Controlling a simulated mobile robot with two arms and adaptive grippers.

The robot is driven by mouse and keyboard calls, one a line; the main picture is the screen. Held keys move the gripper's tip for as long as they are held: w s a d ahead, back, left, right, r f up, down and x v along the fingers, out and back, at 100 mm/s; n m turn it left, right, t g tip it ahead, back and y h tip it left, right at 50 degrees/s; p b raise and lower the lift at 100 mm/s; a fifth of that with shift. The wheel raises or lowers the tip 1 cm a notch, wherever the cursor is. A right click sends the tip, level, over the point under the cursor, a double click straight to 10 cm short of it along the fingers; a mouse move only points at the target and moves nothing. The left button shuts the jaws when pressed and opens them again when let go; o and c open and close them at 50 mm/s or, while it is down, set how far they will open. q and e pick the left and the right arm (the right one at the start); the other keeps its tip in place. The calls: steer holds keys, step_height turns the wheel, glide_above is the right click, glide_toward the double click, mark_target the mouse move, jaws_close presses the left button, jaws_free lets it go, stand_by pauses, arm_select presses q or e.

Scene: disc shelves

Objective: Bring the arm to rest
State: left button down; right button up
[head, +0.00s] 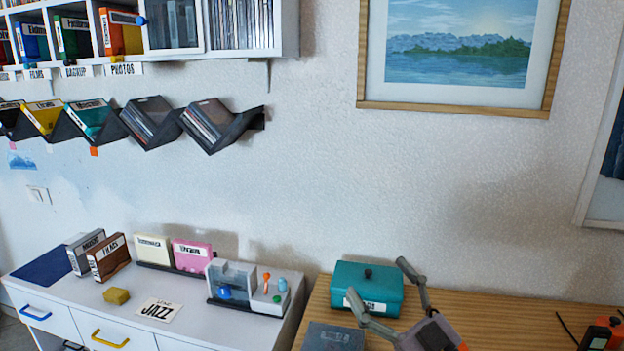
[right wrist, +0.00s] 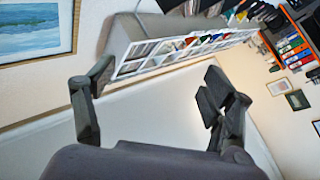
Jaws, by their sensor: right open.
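My right gripper (head: 379,282) is at the lower middle right of the head view, its two grey fingers spread wide with nothing between them. In the picture it overlaps the front right of a teal box (head: 350,280) with a dark knob, on a wooden surface; I cannot tell the gap between them. The right wrist view also shows the open fingers (right wrist: 155,75), empty, against a pale wall and a tilted view of shelving. My left gripper is in neither view.
A white drawer cabinet (head: 225,330) at the lower left bears labelled boxes, a yellow block (head: 117,296) and a card (head: 159,309). A dark box (head: 333,338) sits before the teal one. Shelves hang upper left; a framed picture (head: 455,106) is on the wall.

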steer(key=s+d+f+m+g+h, duration=0.2)
steer(key=d+f+m+h, duration=0.3)
steer(key=f+h, duration=0.3)
steer(key=s+d+f+m+g+h, duration=0.25)
steer(key=d+f+m+h, duration=0.35)
steer(key=f, duration=0.4)
steer(key=s+a+f+n+g+y, duration=0.1)
steer(key=s+f+g, duration=0.5)
steer(key=s, duration=0.5)
steer(key=s+a+f+n+g, duration=0.1)
steer(key=s+f+g, duration=0.4)
steer(key=s+f, duration=0.55)
steer(key=s+f+g, duration=0.1)
steer(key=s+f, duration=0.1)
steer(key=f, duration=1.1)
steer(key=s+f, duration=0.2)
steer(key=f, duration=1.1)
steer(key=s+d+f+g, duration=0.1)
steer(key=s+d+f, duration=0.2)
steer(key=s+f, duration=1.2)
steer(key=shift+s+n, duration=0.3)
steer(key=shift+s, duration=0.2)
